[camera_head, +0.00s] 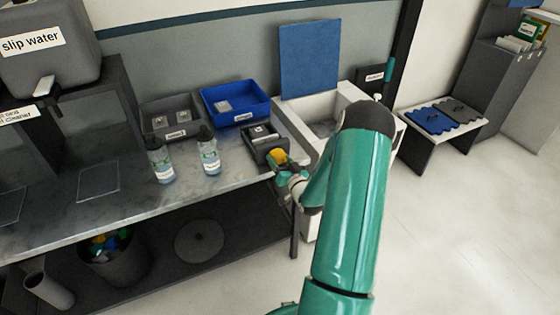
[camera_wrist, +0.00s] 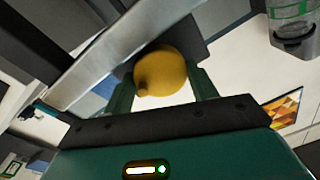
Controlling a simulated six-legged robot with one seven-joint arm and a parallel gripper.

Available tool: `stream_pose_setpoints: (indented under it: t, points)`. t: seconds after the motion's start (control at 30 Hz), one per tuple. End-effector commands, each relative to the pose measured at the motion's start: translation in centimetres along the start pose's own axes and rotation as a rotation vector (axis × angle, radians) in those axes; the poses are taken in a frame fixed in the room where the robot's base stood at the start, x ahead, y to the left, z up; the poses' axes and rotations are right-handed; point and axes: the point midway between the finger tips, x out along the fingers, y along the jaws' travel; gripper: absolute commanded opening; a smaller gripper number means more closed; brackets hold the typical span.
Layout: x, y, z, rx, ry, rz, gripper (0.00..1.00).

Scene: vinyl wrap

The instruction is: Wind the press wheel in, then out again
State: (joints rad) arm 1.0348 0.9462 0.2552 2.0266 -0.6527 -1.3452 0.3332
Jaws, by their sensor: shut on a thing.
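The press wheel (camera_head: 278,156) is a round yellow piece on the front of a small dark press (camera_head: 256,143) at the right end of the bench. The wheel (camera_wrist: 161,71) also shows in the wrist view, with a short knob on it. My gripper (camera_head: 281,166) reaches it from the front. In the wrist view my gripper's two green fingers (camera_wrist: 163,84) stand on either side of the wheel, shut on it. How far the wheel is wound cannot be told.
Two labelled bottles (camera_head: 209,153) stand left of the press. A blue bin (camera_head: 235,103) and a grey bin (camera_head: 172,117) sit behind them. A white sink (camera_head: 290,113) adjoins the bench on the right. Open floor (camera_head: 450,220) lies to the right.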

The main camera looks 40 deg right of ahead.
Motion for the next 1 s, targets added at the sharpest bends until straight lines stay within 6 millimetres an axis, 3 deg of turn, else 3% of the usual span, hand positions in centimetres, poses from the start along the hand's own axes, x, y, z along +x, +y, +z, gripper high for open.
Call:
stream_pose_setpoints:
  t: [0.37,0.4,0.5,0.83,1.0]
  points:
    - [0.1,0.0,0.0,0.006,0.001,0.000,0.34]
    - [0.1,0.0,0.0,0.006,0.001,0.000,0.63]
    - [0.1,0.0,0.0,0.005,0.001,0.000,0.79]
    - [-0.3,0.0,0.0,0.005,0.000,0.000,0.79]
    - [-2.3,0.1,0.0,0.005,-0.001,0.002,0.79]
